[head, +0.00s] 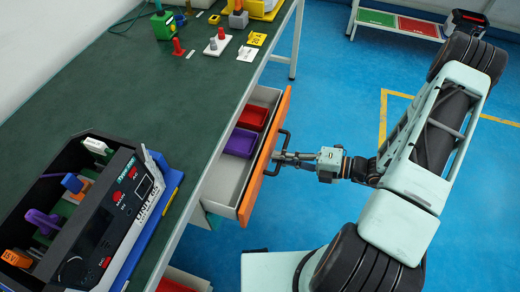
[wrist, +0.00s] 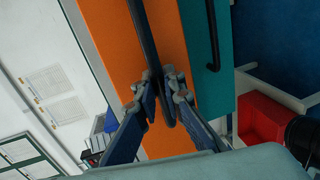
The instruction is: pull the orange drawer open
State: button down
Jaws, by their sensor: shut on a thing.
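The orange drawer (head: 267,155) is under the green-topped bench and stands partly pulled out. Its grey inside shows, with a red tray (head: 252,117) and a purple tray (head: 241,142) in it. A dark bar handle (head: 283,139) is on its orange front. My gripper (head: 279,157) reaches the handle from the right. In the wrist view the orange front (wrist: 118,40) fills the middle, and my gripper's fingers (wrist: 163,90) are closed around the dark handle (wrist: 146,40). Part of the handle is hidden between the fingers.
The green bench top (head: 150,75) holds a black test unit (head: 100,230) and several small parts. A teal drawer front (wrist: 208,30) with its own dark handle is beside the orange one. A shelf (head: 405,25) with coloured mats stands at the back. Blue floor (head: 335,90) is clear right of the drawer.

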jog(key=f+v, duration=0.2)
jog(key=v, duration=0.7)
jog(key=f+v, duration=0.1)
jog(key=v, duration=0.7)
jog(key=shift+s+d+f+b, duration=0.25)
jog(key=shift+d+b, duration=0.2)
jog(key=shift+d, duration=0.3)
jog(key=c, duration=2.3)
grip_release()
jog(key=shift+w, duration=0.1)
jog(key=v, duration=1.2)
